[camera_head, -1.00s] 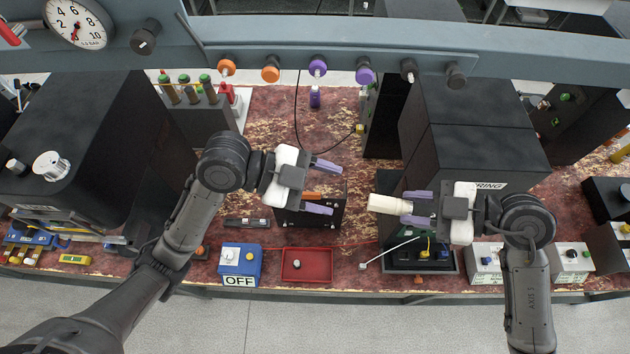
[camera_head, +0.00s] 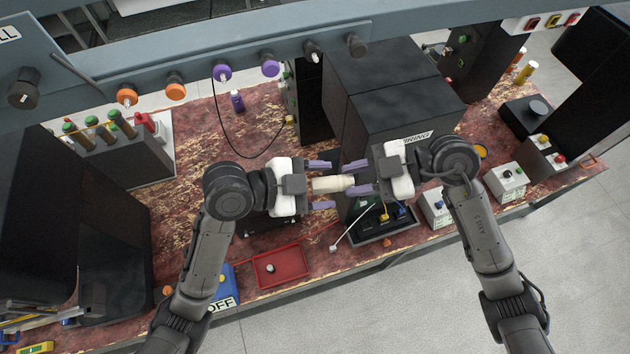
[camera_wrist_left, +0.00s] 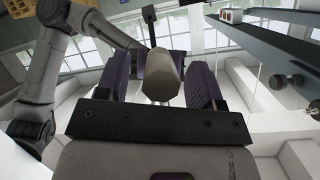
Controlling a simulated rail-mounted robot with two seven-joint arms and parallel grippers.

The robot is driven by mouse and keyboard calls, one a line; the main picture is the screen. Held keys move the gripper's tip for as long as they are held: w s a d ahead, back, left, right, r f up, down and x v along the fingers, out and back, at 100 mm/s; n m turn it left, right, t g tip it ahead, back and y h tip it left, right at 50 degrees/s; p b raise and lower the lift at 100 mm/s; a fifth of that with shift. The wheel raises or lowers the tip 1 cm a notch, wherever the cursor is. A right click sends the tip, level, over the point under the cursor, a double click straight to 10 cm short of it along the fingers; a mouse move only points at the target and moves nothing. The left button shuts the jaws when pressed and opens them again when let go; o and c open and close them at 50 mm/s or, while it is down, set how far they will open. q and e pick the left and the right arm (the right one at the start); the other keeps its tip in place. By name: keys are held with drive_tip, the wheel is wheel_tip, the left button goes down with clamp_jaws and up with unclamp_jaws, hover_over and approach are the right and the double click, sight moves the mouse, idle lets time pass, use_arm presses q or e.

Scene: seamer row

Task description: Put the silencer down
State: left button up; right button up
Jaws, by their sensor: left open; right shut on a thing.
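The silencer looks to be the cream cylinder (camera_head: 325,185), held level above the bench in the head view. My right gripper (camera_head: 348,178) is shut on its right end. My left gripper (camera_head: 333,185) is open, with its purple fingers on either side of the cylinder's left part. In the left wrist view the cylinder (camera_wrist_left: 162,76) lies between the open fingers (camera_wrist_left: 160,85), with a visible gap on each side. The far end and the right gripper's grasp are mostly hidden there.
A red tray (camera_head: 296,262) with a small knob lies on the bench below, beside a blue OFF box (camera_head: 229,282). A black tray (camera_head: 384,236) with a white-tipped rod is to its right. Tall black cabinets (camera_head: 394,85) stand behind. A grey rail (camera_head: 200,62) with knobs crosses above.

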use_arm(q)
drive_tip(key=c, duration=0.9)
drive_tip(key=shift+c, duration=0.8)
use_arm(e)
drive_tip(key=o, duration=1.1)
drive_tip(key=shift+c, duration=0.2)
